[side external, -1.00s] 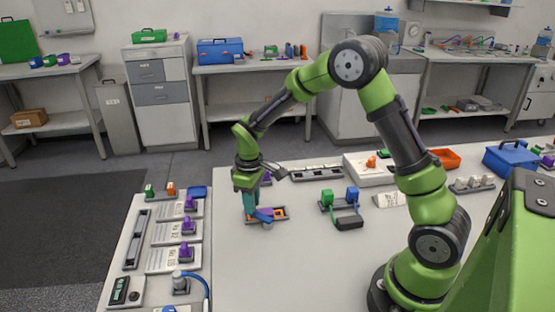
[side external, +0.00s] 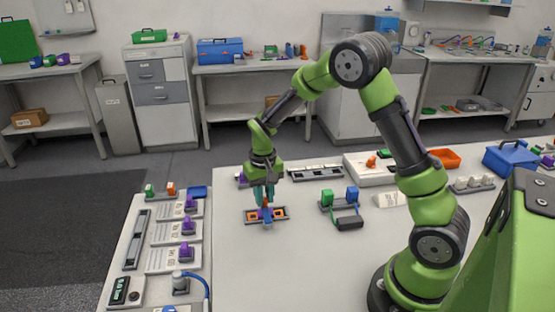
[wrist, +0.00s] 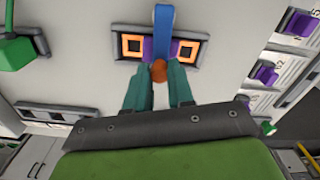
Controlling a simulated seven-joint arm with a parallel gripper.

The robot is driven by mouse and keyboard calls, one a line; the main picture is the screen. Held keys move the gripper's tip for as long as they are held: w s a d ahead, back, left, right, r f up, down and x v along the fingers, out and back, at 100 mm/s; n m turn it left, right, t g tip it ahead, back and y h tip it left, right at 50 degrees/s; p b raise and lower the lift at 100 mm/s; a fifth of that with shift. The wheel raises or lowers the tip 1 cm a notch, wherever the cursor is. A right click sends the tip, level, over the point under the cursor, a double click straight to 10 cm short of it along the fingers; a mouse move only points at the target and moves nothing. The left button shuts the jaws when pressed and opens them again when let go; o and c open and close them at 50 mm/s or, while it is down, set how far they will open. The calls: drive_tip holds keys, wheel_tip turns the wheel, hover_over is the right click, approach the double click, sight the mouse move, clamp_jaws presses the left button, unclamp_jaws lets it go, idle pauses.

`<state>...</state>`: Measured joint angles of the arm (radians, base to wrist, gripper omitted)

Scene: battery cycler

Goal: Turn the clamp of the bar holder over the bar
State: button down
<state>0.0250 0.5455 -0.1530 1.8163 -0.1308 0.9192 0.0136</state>
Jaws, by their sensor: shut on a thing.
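The bar holder (side external: 250,214) is a dark-edged base on the bench with orange-framed squares at both ends; it also shows in the wrist view (wrist: 117,42). A purple piece (wrist: 174,48) lies at its middle; I cannot tell whether it is the bar. The blue clamp (wrist: 163,22) lies crosswise over the middle of the holder, above the purple piece. An orange-brown round end (wrist: 158,70) sits at its near end, between my fingertips. My gripper (side external: 265,203) points down at the holder, its teal fingers shut on the clamp. The fingers partly hide the clamp in the side view.
A block with green and blue connectors (side external: 340,200) stands to the right. A dark rail (side external: 315,173) lies behind. A side bench on the left carries several modules with purple connectors (side external: 187,228). The bench in front of the holder is clear.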

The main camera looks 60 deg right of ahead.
sight(265, 198)
drive_tip(key=shift+d+r+m, duration=0.1)
drive_tip(key=shift+m, duration=0.2)
drive_tip(key=c, duration=1)
unclamp_jaws()
wheel_tip(265, 198, up, 17)
drive_tip(key=shift+f, duration=0.1)
drive_tip(key=s+a+r+t, duration=0.1)
drive_tip(key=s+a+t, duration=0.1)
drive_tip(key=s, duration=0.4)
drive_tip(key=s+a+r+n+t+y, duration=0.1)
drive_tip(key=s+a+t, duration=0.1)
drive_tip(key=s+a, duration=0.2)
drive_tip(key=s+a+r+n+t+y, duration=0.1)
drive_tip(key=s+a+t, duration=0.2)
drive_tip(key=s, duration=0.5)
drive_tip(key=shift+a+r, duration=0.3)
drive_tip(key=shift+a, duration=0.05)
